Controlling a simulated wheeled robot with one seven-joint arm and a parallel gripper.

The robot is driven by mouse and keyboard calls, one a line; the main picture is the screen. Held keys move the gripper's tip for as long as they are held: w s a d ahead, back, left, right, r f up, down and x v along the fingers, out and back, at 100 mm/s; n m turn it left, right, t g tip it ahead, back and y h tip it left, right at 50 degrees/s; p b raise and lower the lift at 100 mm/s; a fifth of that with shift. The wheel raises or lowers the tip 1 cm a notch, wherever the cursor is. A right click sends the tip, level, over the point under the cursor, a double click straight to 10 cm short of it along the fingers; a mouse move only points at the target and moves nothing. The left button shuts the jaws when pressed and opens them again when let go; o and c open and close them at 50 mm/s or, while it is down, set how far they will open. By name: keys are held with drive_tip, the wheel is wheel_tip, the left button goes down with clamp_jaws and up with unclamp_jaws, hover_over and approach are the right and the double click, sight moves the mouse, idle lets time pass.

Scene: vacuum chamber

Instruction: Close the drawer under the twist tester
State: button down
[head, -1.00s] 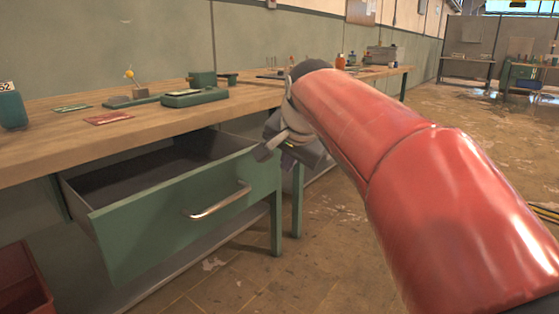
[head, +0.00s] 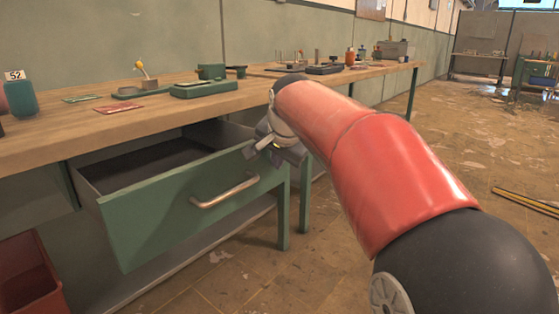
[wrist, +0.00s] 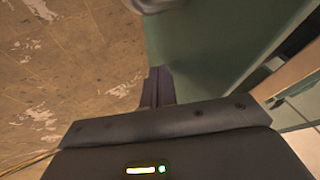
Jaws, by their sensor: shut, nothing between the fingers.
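The green drawer (head: 165,222) stands pulled out under the wooden bench, with its dark inside showing. Its metal bar handle (head: 225,193) is on the front panel. In the wrist view the green front panel (wrist: 215,45) fills the upper middle, with part of the handle (wrist: 150,4) at the top edge. A green device (head: 205,89), perhaps the twist tester, sits on the bench above the drawer. My gripper (head: 252,151) is shut and empty, close to the upper right corner of the front panel. I cannot tell whether it touches. Its fingers (wrist: 157,88) show beside the panel in the wrist view.
The wooden bench top (head: 60,135) runs above the drawer and carries a green bottle (head: 20,98), a red card (head: 120,109) and several tools. A red bin (head: 30,278) is at lower left. A green bench leg (head: 284,215) stands right of the drawer.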

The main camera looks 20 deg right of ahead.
drive_tip(key=w+a+p, duration=0.3)
drive_tip(key=w+p, duration=0.1)
drive_tip(key=w, duration=0.1)
drive_tip(key=w+a+p, duration=0.3)
drive_tip(key=w+a, duration=0.1)
drive_tip(key=w, duration=0.1)
drive_tip(key=w+a+p, duration=0.4)
drive_tip(key=w, duration=0.1)
drive_tip(key=shift+r+p, duration=0.15)
drive_tip(key=shift+p, duration=0.15)
drive_tip(key=shift+w+a, duration=0.3)
drive_tip(key=shift+w, duration=0.2)
drive_tip(key=shift+f, duration=0.2)
